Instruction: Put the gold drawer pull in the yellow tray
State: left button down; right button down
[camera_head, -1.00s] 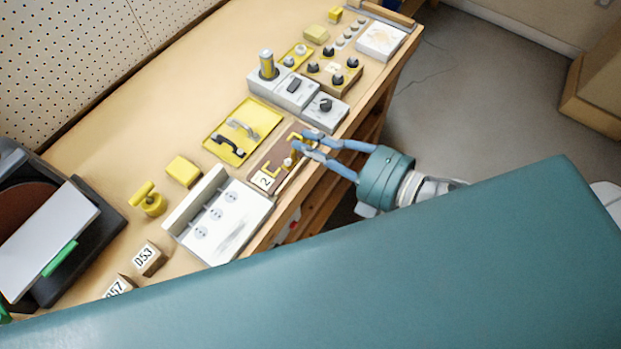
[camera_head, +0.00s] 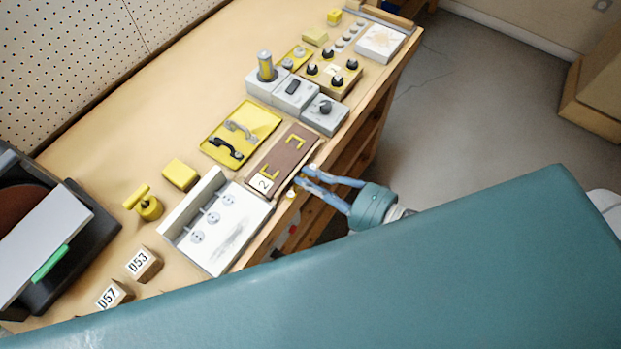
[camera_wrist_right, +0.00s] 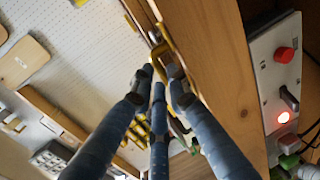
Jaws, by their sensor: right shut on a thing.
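The gold drawer pull (camera_wrist_right: 161,46) shows at my right fingertips in the right wrist view, partly hidden by the fingers. My right gripper (camera_head: 299,181) is shut on it at the bench's front edge, beside the brown board (camera_head: 297,133) marked 2. In the head view a small pale-gold bit of the pull (camera_head: 291,194) shows by the fingertips. The fingers also show in the wrist view (camera_wrist_right: 160,80). The yellow tray (camera_head: 262,113) lies flat behind the board. It holds a black pull (camera_head: 225,148) and a silver pull (camera_head: 241,130). My left gripper is not in view.
Grey switch boxes (camera_head: 323,114) stand right of the board. A white panel (camera_head: 228,235) with a raised back lies left of it. A yellow block (camera_head: 180,174) is left of the tray. Yellow corner marks frame a bare middle on the board. Bench behind the tray is clear.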

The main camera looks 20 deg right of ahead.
jog(key=shift+f, duration=0.15)
jog(key=c, duration=2)
grip_release()
jog(key=shift+b+v, duration=0.95)
jog(key=shift+v, duration=5.15)
